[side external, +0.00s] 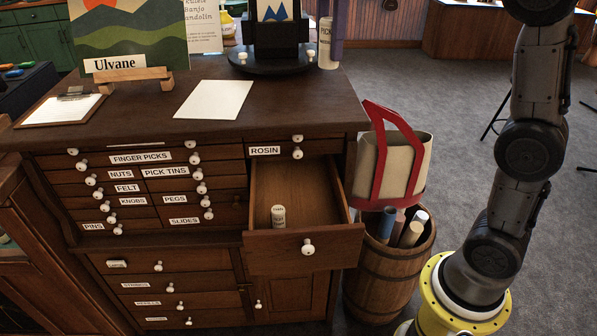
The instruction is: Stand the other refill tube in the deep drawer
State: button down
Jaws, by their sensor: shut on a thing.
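The deep drawer (334,206) under the ROSIN label is pulled out, and its inside shows. One white refill tube (278,216) stands upright inside it, near the front left. The other white refill tube (326,57), with dark lettering, is upright at the top of the view, by the right back part of the cabinet top. My gripper (328,41), with purple fingers, comes down from the top edge and is shut on this tube. The upper part of the gripper is out of frame. I cannot tell whether the tube's bottom touches the cabinet top.
A black round display stand (270,64) is just left of the held tube. White paper (213,100), a clipboard (60,108) and a landscape picture (130,35) are on the cabinet top (290,105). A barrel (388,275) with rolls and a red-handled bag (395,165) stand right of the drawer.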

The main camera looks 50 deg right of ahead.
notch_tip(320, 180, down, 43)
jog(key=shift+r, duration=0.2)
jog(key=shift+f, duration=0.1)
jog(key=shift+c, duration=2.1)
grip_release()
notch_tip(320, 180, up, 12)
jog(key=s+r+m+t, duration=0.2)
jog(key=s+r+m, duration=0.4)
jog(key=s, duration=0.3)
jog(key=s+r+m+t, duration=0.3)
jog(key=s+r+m, duration=0.4)
jog(key=s, duration=0.3)
jog(key=shift+s+a+r+t, duration=0.15)
jog(key=shift+a+r+t, duration=0.15)
jog(key=shift+r, duration=0.25)
